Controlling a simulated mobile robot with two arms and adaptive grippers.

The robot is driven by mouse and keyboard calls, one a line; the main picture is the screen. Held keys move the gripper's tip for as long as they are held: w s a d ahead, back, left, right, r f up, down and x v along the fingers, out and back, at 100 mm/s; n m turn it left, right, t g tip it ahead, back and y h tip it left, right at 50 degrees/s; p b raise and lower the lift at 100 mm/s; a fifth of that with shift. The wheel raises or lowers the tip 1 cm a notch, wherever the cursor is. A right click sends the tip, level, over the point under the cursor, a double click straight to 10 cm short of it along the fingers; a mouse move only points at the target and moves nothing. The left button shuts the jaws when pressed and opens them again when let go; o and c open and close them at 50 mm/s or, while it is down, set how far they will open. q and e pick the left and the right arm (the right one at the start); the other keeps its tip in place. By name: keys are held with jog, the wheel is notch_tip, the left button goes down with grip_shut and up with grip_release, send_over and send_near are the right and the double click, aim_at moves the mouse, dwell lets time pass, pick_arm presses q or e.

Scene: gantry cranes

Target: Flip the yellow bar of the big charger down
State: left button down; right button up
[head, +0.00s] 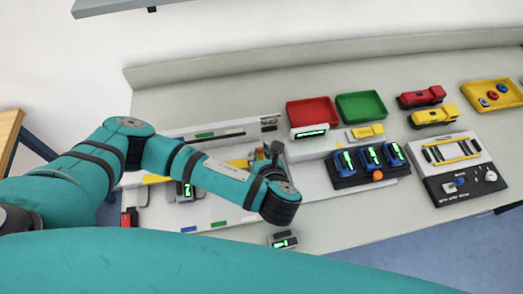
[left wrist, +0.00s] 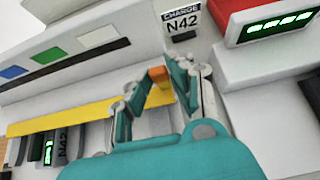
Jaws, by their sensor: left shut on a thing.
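The big charger is a white unit on the bench, seen in the head view (head: 215,211) and close up in the left wrist view. Its yellow bar (left wrist: 75,115) runs across the left wrist view and ends at an orange piece (left wrist: 158,74). My left gripper (left wrist: 159,80) has its fingertips closed around this orange end. In the head view my own arm covers much of the bar and hides the fingertips. A dark N42 battery (left wrist: 60,146) stands behind the bar at lower left. My right gripper is not in view.
Right of my arm are a black rack with blue devices (head: 370,179), red (head: 309,111) and green (head: 361,107) trays, and toy trucks (head: 433,117).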

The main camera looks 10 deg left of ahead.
pick_arm(q)
jog(key=c, duration=1.2)
grip_release()
jog(key=shift+s+d+r, duration=0.25)
jog(key=shift+s+d, duration=0.35)
jog(key=shift+s, duration=0.1)
jog(key=v, duration=1)
jog(key=shift+a+r, duration=0.3)
jog(key=shift+r, duration=0.05)
jog(key=shift+s, duration=0.1)
